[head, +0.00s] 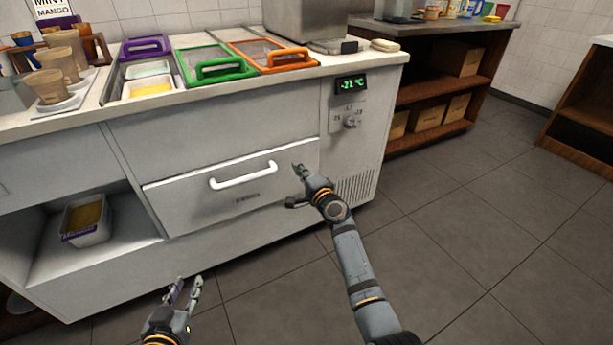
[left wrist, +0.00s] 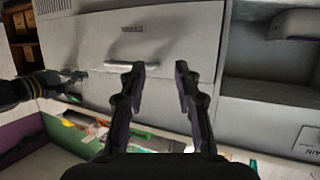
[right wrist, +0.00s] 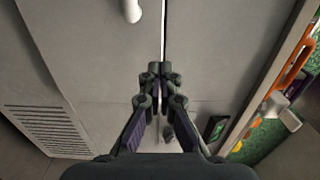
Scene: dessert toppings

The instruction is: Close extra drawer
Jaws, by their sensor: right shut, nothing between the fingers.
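The extra drawer (head: 190,205) is a wide grey front with a white bar handle (head: 243,175) in the counter cabinet. Its front sits flush or nearly so; a thin line runs along its top edge. The handle also shows in the right wrist view (right wrist: 132,10) and the left wrist view (left wrist: 125,63). My right gripper (head: 298,168) is shut and empty at the drawer's upper right corner, right of the handle; whether it touches is unclear. It also shows in the right wrist view (right wrist: 161,68). My left gripper (head: 186,289) is open and empty, low in front of the cabinet (left wrist: 160,70).
An open shelf left of the drawer holds a labelled tub (head: 87,222). The counter carries purple, green (head: 215,65) and orange (head: 275,55) framed lids, with cups (head: 50,85) at left. A temperature display (head: 351,85) sits above a knob. The floor at right is clear.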

